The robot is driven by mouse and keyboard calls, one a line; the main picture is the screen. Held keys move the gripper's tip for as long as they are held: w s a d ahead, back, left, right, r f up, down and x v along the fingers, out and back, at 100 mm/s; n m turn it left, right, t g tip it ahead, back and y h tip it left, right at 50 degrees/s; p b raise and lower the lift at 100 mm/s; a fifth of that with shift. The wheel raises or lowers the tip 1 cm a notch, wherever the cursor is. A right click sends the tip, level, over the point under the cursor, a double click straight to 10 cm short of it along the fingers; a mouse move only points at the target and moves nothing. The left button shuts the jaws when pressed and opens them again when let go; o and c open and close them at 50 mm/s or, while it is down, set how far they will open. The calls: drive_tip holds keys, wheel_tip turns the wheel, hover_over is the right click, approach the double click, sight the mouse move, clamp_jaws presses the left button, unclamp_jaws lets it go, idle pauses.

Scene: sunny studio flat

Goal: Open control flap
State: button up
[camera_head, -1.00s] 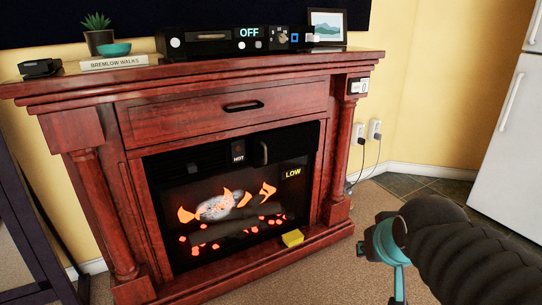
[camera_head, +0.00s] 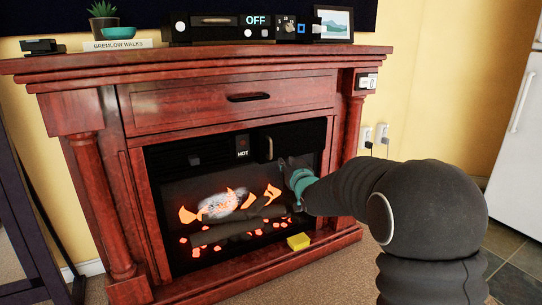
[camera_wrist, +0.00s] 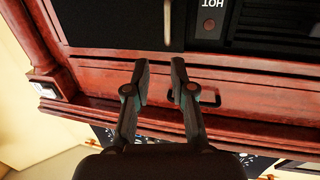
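The control flap (camera_head: 299,139) is a black panel at the upper right of the fireplace's heater insert, with an upright bar handle (camera_head: 267,148) near its left edge. It looks shut. In the wrist view, which is upside down, the flap (camera_wrist: 120,22) fills the top left and its handle (camera_wrist: 167,18) shows at the top edge. My gripper (camera_head: 284,164) is in front of the insert, just below and right of the handle. In the wrist view my gripper (camera_wrist: 159,70) has its two fingers apart with nothing between them, pointing towards the handle.
The wooden mantel (camera_head: 200,63) juts out above, with a drawer handle (camera_head: 249,97) below it. A HOT indicator (camera_head: 242,147) is left of the flap. A yellow block (camera_head: 299,242) lies on the hearth ledge. A black device reading OFF (camera_head: 240,28) stands on top.

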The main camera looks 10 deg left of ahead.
sight(271, 149)
drive_tip(key=shift+y, duration=0.4)
drive_tip(key=x, duration=1.5)
drive_tip(key=shift+s+a+f, duration=0.1)
drive_tip(key=shift+a+f, duration=0.15)
drive_tip(key=shift+a, duration=0.2)
clamp_jaws()
